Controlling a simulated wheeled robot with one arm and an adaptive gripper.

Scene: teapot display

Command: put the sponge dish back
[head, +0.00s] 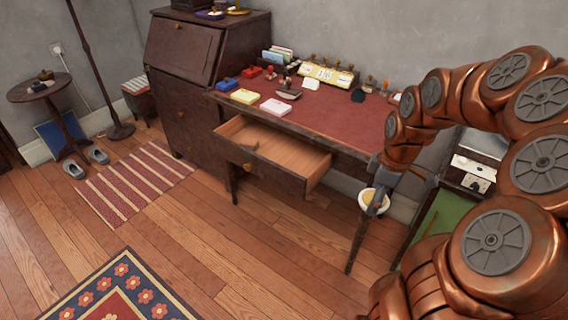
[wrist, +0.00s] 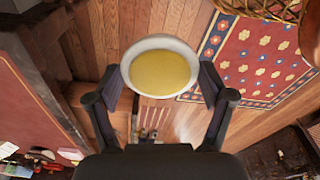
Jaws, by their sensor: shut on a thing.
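The sponge dish is a small round white dish (head: 366,206) with a yellow sponge filling it. In the wrist view the dish (wrist: 160,42) sits between the two dark fingers, with the yellow sponge (wrist: 160,73) facing the camera. My gripper (head: 374,190) is shut on the dish and holds it in the air in front of the desk's right front corner. In the wrist view my gripper (wrist: 160,80) has a fingertip against each side of the dish.
The desk (head: 330,112) has a red top with stamps, paper pads and a calendar along it. Its drawer (head: 270,150) is pulled open. A dark case with a green inside (head: 438,215) stands to the right. A striped rug (head: 135,180) and a flowered rug (head: 120,290) lie on the floor.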

